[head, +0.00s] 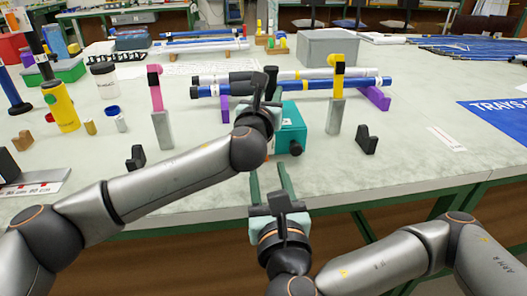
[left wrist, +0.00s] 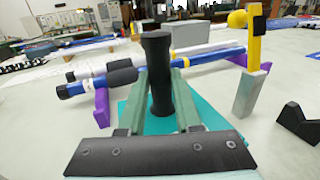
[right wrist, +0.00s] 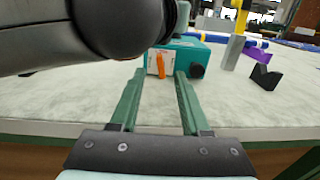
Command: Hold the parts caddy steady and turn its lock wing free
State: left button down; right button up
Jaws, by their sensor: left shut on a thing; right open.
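The parts caddy is a teal box (head: 292,130) standing on the table near its front edge. In the left wrist view my left gripper (left wrist: 158,75) is shut on the caddy's upright black handle (left wrist: 159,48), with the teal body (left wrist: 190,115) below. My left gripper (head: 265,95) and arm hide much of the caddy in the head view. In the right wrist view the caddy's front has a pale plate with an upright orange lock wing (right wrist: 161,66) and a black knob (right wrist: 196,71) to its right. My right gripper (head: 271,183) is open and empty, short of the wing.
Blue and white rods (head: 310,82) lie behind the caddy on purple supports (head: 376,97). A grey post with a yellow top (head: 335,110) and a black block (head: 366,139) stand to the right. A pink-topped post (head: 160,115) and a yellow bottle (head: 61,106) stand left.

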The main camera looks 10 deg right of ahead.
jog(key=w, duration=0.6)
jog(key=shift+w+d, duration=0.15)
jog(key=shift+w, duration=0.25)
